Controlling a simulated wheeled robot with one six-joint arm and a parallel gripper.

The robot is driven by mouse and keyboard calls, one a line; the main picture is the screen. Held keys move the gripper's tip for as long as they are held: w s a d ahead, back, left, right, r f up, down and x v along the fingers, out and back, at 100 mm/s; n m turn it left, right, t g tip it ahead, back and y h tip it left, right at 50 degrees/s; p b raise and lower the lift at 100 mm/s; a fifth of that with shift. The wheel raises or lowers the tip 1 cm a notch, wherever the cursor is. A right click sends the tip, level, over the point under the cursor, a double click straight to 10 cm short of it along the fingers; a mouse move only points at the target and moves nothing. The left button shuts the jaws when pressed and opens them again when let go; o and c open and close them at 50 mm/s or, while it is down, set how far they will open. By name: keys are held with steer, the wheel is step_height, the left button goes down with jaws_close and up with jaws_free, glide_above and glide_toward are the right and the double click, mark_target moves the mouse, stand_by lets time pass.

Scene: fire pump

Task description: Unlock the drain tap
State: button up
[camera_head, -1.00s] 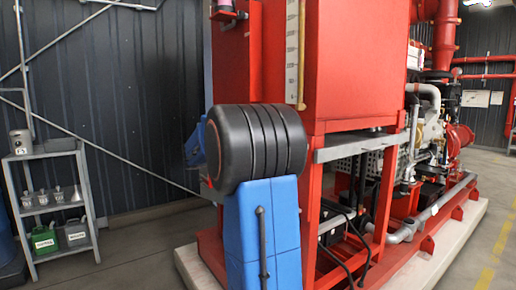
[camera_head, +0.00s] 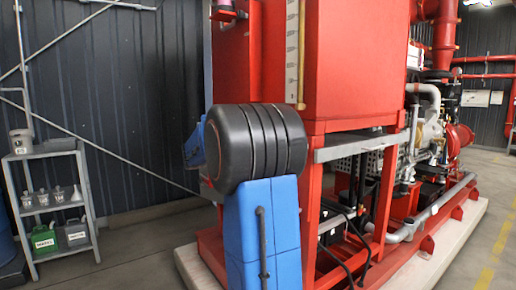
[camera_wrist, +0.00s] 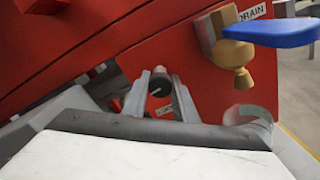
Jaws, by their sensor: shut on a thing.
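The drain tap (camera_wrist: 236,52) is at the upper right of the wrist view, a brass body with a flat blue lever (camera_wrist: 270,33) pointing right. A label reading DRAIN (camera_wrist: 252,13) is beside it on the red panel. My gripper (camera_wrist: 160,97) is left of and below the tap, apart from it. Its two grey fingers are shut on a small dark round piece (camera_wrist: 160,84) with a pale mark on its face. I cannot tell exactly what this piece is. In the head view the gripper and the tap are hidden behind my arm.
The red pump frame (camera_head: 360,60) stands close, on a pale plinth (camera_head: 440,240). A grey shelf (camera_head: 50,195) with jugs and funnels is at the left. A curved translucent piece (camera_wrist: 247,114) is under the tap. Floor is free at the lower left.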

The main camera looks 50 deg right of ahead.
steer(key=shift+f, duration=0.1)
steer(key=o, duration=1)
steer(key=shift+o, duration=0.2)
steer(key=v, duration=1.7)
steer(key=shift+a, duration=0.2)
